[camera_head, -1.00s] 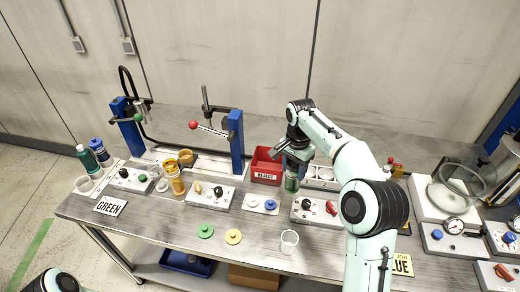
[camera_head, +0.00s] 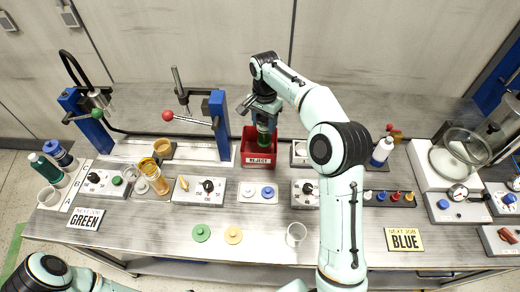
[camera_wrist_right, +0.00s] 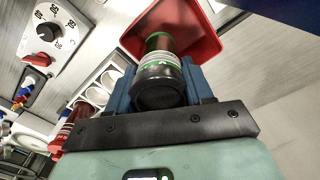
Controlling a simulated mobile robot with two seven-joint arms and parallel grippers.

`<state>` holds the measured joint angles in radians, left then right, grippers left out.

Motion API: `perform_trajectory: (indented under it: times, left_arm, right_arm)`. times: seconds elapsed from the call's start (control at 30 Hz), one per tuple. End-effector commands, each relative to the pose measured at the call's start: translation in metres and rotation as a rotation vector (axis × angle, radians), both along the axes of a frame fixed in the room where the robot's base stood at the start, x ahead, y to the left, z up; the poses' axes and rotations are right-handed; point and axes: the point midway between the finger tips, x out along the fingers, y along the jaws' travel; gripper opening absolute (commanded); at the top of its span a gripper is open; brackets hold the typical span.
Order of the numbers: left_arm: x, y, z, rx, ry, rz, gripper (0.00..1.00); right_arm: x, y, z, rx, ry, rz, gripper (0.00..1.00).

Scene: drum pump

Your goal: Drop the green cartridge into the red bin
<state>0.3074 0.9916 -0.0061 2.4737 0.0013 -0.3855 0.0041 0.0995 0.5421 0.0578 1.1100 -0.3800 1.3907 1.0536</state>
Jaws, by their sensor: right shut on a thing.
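The green cartridge (camera_head: 263,138) is held upright in my right gripper (camera_head: 262,122), over the opening of the red bin (camera_head: 259,160) marked REJECT. Its lower part shows in front of the bin's inside; whether it touches the bin I cannot tell. In the right wrist view, the cartridge (camera_wrist_right: 160,72) has a dark cap and a pale labelled band, and sits between the blue fingers of the shut gripper (camera_wrist_right: 160,88). The red bin (camera_wrist_right: 200,40) lies just beyond it. Of my left arm only a link shows at the lower left; its gripper is out of view.
A press with a blue post (camera_head: 219,125) and red-knobbed lever stands just left of the bin. A white panel with a blue button (camera_head: 268,192) lies in front.

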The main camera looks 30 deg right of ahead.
Motion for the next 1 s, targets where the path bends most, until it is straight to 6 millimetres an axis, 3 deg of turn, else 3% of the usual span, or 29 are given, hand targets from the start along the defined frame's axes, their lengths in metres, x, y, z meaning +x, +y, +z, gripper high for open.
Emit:
perform_trajectory:
  times: [0.2, 0.53, 0.57, 0.63, 0.67, 1.0]
  left_arm:
    - [-0.018, 0.0, -0.017, 0.0, 0.02, 0.0, 0.55]
    - [-0.018, 0.0, -0.018, 0.0, 0.02, 0.0, 0.55]
    - [-0.018, 0.0, -0.018, 0.0, 0.02, 0.0, 0.55]
    - [-0.018, 0.0, -0.018, 0.0, 0.02, 0.0, 0.55]
    - [-0.018, 0.0, -0.018, 0.0, 0.02, 0.0, 0.55]
    - [-0.017, 0.0, -0.017, 0.0, 0.019, 0.0, 0.55]
  right_arm:
    - [-0.001, 0.0, -0.028, 0.0, 0.001, 0.0, 0.0]
    - [0.001, 0.0, -0.03, 0.0, -0.004, 0.0, 0.0]
    - [0.001, 0.0, -0.03, 0.0, -0.004, 0.0, 0.54]
    - [0.001, 0.0, -0.03, 0.001, -0.003, 0.0, 0.77]
    - [0.001, 0.0, -0.03, 0.001, -0.003, 0.0, 0.81]
    - [0.001, 0.0, -0.027, 0.0, -0.002, 0.0, 0.81]
